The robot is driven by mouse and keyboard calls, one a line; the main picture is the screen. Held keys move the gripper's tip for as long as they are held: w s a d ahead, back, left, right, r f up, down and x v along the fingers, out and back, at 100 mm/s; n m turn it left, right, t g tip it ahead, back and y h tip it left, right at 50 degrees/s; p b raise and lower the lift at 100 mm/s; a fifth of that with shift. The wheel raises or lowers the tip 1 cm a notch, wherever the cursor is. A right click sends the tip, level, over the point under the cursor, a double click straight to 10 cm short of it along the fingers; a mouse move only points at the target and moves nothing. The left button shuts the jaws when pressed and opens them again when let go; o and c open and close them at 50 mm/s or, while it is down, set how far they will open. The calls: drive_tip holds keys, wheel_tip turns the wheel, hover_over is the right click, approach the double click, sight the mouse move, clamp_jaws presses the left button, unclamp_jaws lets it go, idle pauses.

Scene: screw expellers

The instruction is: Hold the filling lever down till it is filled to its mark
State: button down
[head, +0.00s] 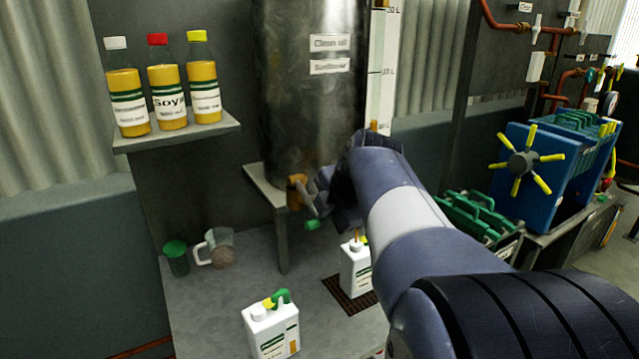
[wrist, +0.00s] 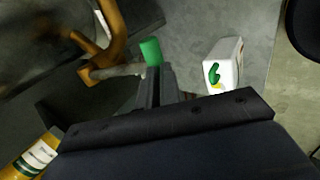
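The steel tank (head: 305,110) labelled clean oil, sunflower, has a brass tap (head: 297,190) low on its front. The tap (wrist: 112,45) also shows in the wrist view, with a lever ending in a green grip (wrist: 151,51). The green grip (head: 312,224) shows below my gripper (head: 328,200) in the head view. In the wrist view my gripper's fingers (wrist: 157,78) are together, at the green grip; contact is unclear. A white jug (head: 354,270) stands upright on a dark grate, partly behind my arm, with something amber at its neck. Its fill level and mark cannot be read.
A clear measuring jug (head: 216,247) and a green cup (head: 175,257) stand at left. Three oil bottles (head: 166,95) sit on a shelf. A blue filter press (head: 545,165) stands at right.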

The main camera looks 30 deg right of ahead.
drive_tip(key=shift+f, duration=0.4)
idle(0.4)
